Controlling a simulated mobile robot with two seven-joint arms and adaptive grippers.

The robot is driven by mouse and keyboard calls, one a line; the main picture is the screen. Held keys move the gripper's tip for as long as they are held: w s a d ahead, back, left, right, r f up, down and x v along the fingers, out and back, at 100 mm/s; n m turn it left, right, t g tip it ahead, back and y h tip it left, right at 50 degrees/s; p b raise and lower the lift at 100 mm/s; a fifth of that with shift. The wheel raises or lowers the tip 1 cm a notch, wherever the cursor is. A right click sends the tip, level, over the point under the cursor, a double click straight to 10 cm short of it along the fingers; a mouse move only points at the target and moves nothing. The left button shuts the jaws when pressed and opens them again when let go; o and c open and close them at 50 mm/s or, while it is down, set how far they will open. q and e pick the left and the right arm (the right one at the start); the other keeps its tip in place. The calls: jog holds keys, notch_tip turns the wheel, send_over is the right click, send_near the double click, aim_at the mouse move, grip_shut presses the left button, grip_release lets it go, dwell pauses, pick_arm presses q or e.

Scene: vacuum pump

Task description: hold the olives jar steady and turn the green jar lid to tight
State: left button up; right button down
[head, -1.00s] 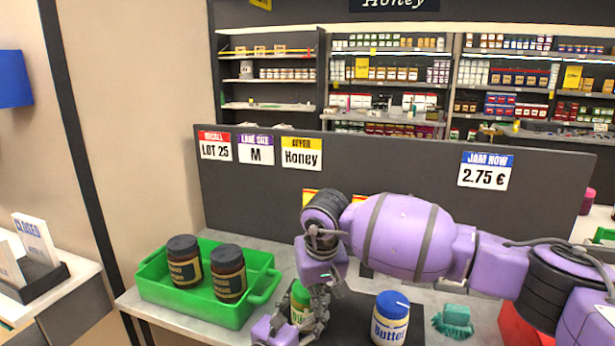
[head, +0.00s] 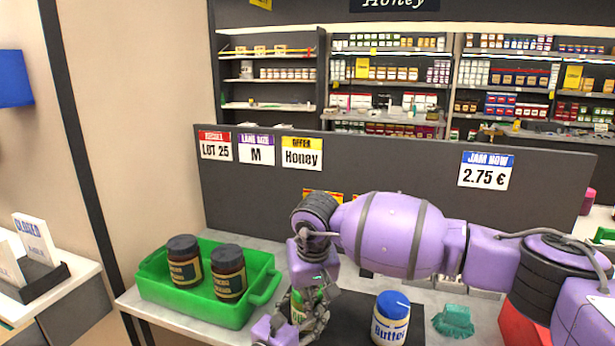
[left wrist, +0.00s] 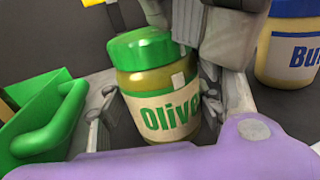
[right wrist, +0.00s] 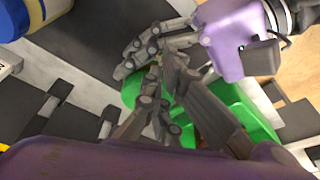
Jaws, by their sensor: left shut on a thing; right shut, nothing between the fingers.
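The olives jar (left wrist: 165,118) stands upright in the left wrist view, with its green lid (left wrist: 140,48) seated on top. In the head view only a green and pale strip of the jar (head: 297,306) shows between fingers. My left gripper (head: 276,330) is shut around the jar's body, with a finger at each side in the left wrist view. My right gripper (head: 314,312) is shut and empty. Its fingers show just right of the lid in the left wrist view (left wrist: 208,35). In the right wrist view its fingers (right wrist: 165,75) hide most of the jar and lid.
A butter jar (head: 390,320) with a blue lid stands right of the grippers on a dark mat. A green tray (head: 190,312) with two dark-lidded jars is at the left. A teal brush-like object (head: 454,320) lies further right. A grey panel (head: 400,160) stands behind.

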jog(key=shift+s+r, duration=0.1)
notch_tip(320, 180, up, 6)
jog(key=shift+s, duration=0.25)
dwell(0.6)
jog(key=shift+d, duration=0.1)
notch_tip(320, 180, down, 6)
jog(key=d, duration=0.1)
jog(key=shift+w+d, duration=0.25)
dwell(0.5)
jog(key=shift+w+f, duration=0.2)
dwell(0.7)
